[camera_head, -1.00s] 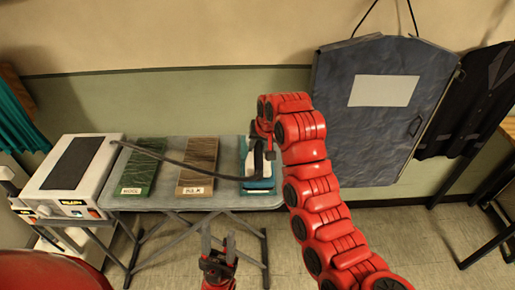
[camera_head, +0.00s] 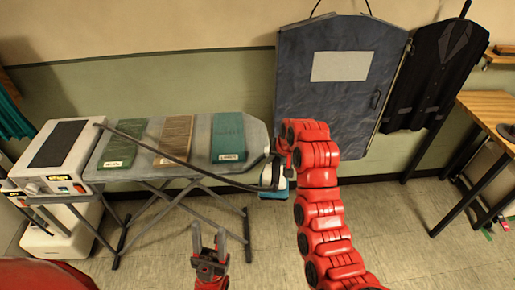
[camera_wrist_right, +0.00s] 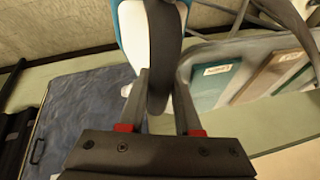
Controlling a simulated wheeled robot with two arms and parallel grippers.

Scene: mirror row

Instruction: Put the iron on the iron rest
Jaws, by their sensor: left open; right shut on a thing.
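My right gripper (camera_head: 285,160) is shut on the iron (camera_head: 272,185), a teal and white iron with a dark handle. The iron hangs in the air just off the right end of the ironing board. In the right wrist view my right gripper (camera_wrist_right: 162,85) has its fingers on either side of the dark handle of the iron (camera_wrist_right: 135,35). A dark pad (camera_head: 58,143) tops the white steam unit (camera_head: 88,165) at the far left; it looks like the iron rest. My left gripper (camera_head: 221,245) is open and empty in front of the board.
A dark cord (camera_head: 160,150) runs from the steam unit to the iron. A wooden table (camera_head: 495,108) stands at the right; the floor between is clear.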

